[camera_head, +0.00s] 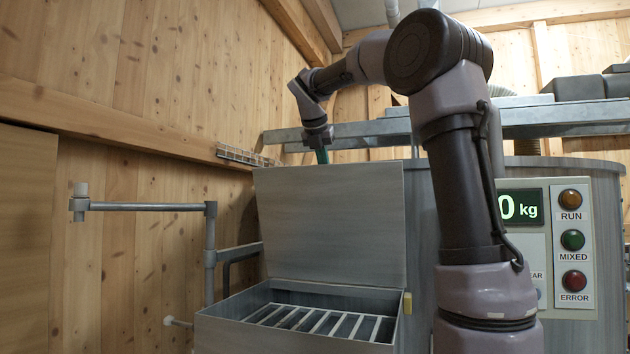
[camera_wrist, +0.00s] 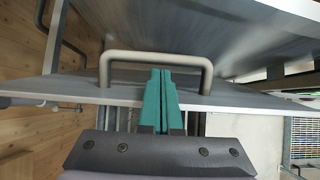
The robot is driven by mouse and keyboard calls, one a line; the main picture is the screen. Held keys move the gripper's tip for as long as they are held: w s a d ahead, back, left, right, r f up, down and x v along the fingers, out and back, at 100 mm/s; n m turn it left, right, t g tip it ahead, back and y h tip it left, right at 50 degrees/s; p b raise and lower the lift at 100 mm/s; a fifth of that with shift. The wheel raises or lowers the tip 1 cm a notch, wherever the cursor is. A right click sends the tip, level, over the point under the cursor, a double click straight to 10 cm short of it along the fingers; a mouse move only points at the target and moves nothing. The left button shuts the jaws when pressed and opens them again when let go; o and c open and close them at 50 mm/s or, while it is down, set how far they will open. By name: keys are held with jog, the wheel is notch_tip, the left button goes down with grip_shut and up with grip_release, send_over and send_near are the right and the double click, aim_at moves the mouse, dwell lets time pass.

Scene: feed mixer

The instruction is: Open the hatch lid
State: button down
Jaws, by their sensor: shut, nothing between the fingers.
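The hatch lid (camera_head: 330,225) is a grey metal panel. In the head view it stands raised, close to upright, at the back of the hatch box (camera_head: 235,335), whose opening shows a slatted grate (camera_head: 325,322). My gripper (camera_head: 322,156) is at the lid's top edge, with its fingertips partly hidden behind it. In the wrist view my gripper's green fingers (camera_wrist: 161,72) are shut and empty. They lie within the span of the lid's U-shaped handle (camera_wrist: 155,58); whether they touch it I cannot tell. The lid's grey face (camera_wrist: 75,88) shows around the handle's feet.
A control panel (camera_head: 548,240) with a display and three lamps is at the right, behind my arm. A grey pipe rail (camera_head: 145,207) is left of the box. The wooden wall (camera_head: 150,90) is close on the left, and metal beams (camera_head: 540,115) cross behind.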

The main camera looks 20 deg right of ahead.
jog(key=shift+g+y, duration=0.5)
jog(key=shift+g, duration=0.2)
jog(key=shift+w+d+r, duration=0.2)
jog(key=shift+w+d, duration=0.55)
jog(key=shift+w, duration=0.3)
jog(key=shift+w+d+r, duration=0.2)
jog(key=shift+w+d, duration=0.55)
jog(key=shift+w, duration=0.3)
jog(key=shift+v, duration=2.05)
jog(key=s+a, duration=0.7)
jog(key=s, duration=0.3)
jog(key=shift+a+r, duration=0.15)
jog(key=shift+r, duration=0.2)
jog(key=s+d+f+m+t+y, duration=0.1)
jog(key=s+f+m+y, duration=0.1)
jog(key=s+f+m, duration=0.8)
jog(key=s+d+f+m+t+y, duration=0.1)
jog(key=s+f+m+y, duration=0.2)
jog(key=s+f+m, duration=0.7)
notch_tip(320, 180, down, 6)
jog(key=m, duration=1.3)
jog(key=shift+f+t, duration=0.25)
jog(key=shift+t, duration=0.05)
